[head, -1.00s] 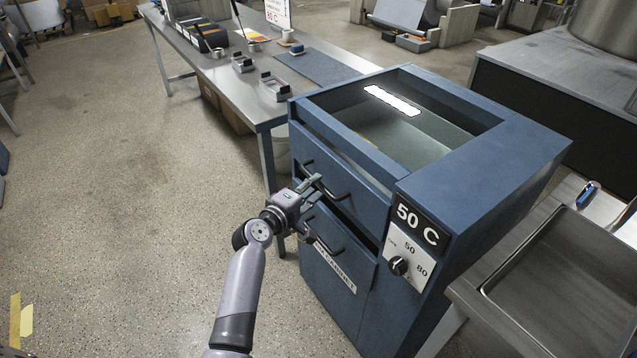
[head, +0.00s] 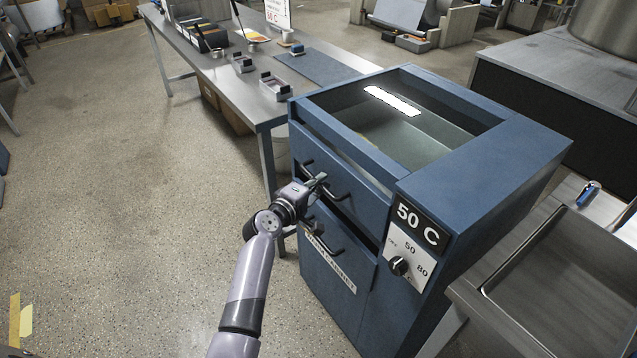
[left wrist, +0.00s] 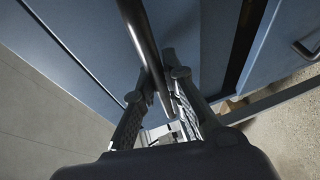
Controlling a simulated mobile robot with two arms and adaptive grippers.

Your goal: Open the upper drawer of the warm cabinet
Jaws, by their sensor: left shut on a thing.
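The warm cabinet (head: 480,180) is a blue box with a glass-topped chamber and a "50 C" sign. Its upper drawer (head: 362,192) has a dark bar handle (head: 337,197), and a dark gap runs below the drawer front. My left gripper (head: 319,182) is at this handle. In the left wrist view, its two fingers (left wrist: 158,100) are shut on the bar handle (left wrist: 142,40), which runs between them. The gripper hides part of the handle in the head view. My right gripper is not in view.
The lower drawer (head: 320,280) has its own handle and a label. A knob (head: 399,266) sits on the cabinet's front right. A steel table (head: 235,95) with trays stands behind left, and a steel sink (head: 570,270) stands at right.

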